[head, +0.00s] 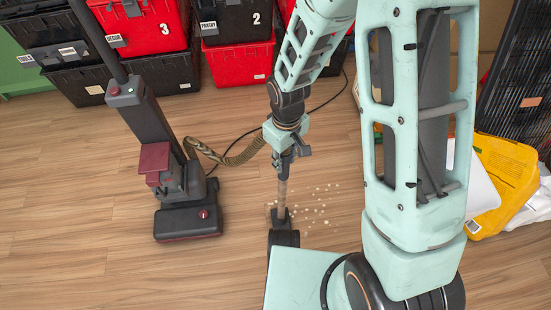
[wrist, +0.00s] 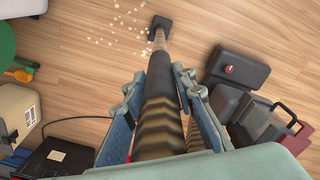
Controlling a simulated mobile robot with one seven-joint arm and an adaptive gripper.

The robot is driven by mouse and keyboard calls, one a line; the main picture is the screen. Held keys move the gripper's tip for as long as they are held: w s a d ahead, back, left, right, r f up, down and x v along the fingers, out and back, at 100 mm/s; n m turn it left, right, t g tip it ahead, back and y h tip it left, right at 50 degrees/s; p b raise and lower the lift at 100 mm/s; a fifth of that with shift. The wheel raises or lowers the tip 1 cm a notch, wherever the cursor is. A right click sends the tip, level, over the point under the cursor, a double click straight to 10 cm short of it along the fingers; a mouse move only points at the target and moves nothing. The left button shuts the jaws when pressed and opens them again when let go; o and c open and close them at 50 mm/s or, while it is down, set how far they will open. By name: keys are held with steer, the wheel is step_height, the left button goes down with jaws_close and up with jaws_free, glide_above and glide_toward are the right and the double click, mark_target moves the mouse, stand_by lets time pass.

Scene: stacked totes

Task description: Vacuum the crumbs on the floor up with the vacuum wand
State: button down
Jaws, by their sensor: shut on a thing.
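My gripper (head: 290,153) is shut on the vacuum wand (head: 282,190), which points down toward the floor. In the wrist view the wand (wrist: 163,75) runs away between the fingers of my gripper (wrist: 160,95) to a dark nozzle (wrist: 160,25) at the floor. Pale crumbs (head: 318,207) lie scattered on the wooden floor, mostly to the right of the nozzle in the head view. In the wrist view the crumbs (wrist: 122,33) lie left of the nozzle. A ribbed hose (head: 232,160) runs from the upright vacuum (head: 180,180) toward my gripper. Whether the nozzle touches the floor is unclear.
Red and black totes (head: 150,25) are stacked along the back. A black cord (head: 325,102) lies on the floor behind the wand. A yellow container (head: 505,175) stands at the right. The floor (head: 80,190) left of the vacuum is clear.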

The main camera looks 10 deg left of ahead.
steer(key=w+d+r+p, duration=0.1)
steer(key=w+d+p, duration=0.2)
steer(key=d, duration=0.7)
steer(key=w+d+r+p, duration=0.2)
steer(key=w+d+p, duration=0.1)
steer(key=d, duration=0.8)
steer(key=shift+r+p, duration=0.2)
steer(key=shift+p, duration=0.5)
stand_by(0.4)
stand_by(0.5)
